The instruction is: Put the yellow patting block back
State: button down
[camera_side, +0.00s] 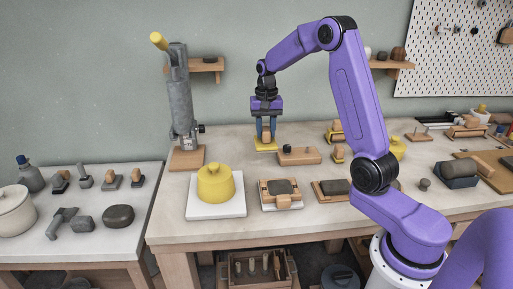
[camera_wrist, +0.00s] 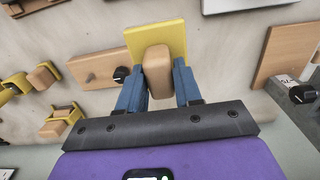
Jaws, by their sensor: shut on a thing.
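The yellow patting block (camera_side: 265,147) has a flat yellow plate and a rounded wooden handle. My gripper (camera_side: 267,134) points down and is shut on this handle, over the back part of the table. In the wrist view the handle (camera_wrist: 157,68) sits between the two blue fingers of my gripper (camera_wrist: 158,84), and the yellow plate (camera_wrist: 170,38) spreads beyond it. The plate looks level in the side view. Whether it touches the table or hangs just above it, I cannot tell.
A wooden block with a black knob (camera_side: 300,155) stands close to the right; it shows in the wrist view too (camera_wrist: 92,66). A grey press (camera_side: 180,95) on a wooden base stands left. Other yellow-based wooden pieces (camera_side: 338,154) are right.

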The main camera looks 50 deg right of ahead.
jog(key=w+f, duration=0.1)
jog(key=f, duration=0.1)
jog(key=w+d+f, duration=0.1)
jog(key=w+f, duration=0.3)
jog(key=shift+d+f, duration=0.15)
jog(key=shift+d, duration=0.15)
jog(key=shift+f, duration=1.45)
jog(key=shift+f, duration=0.1)
jog(key=c, duration=0.8)
grip_release()
jog(key=shift+o, duration=0.2)
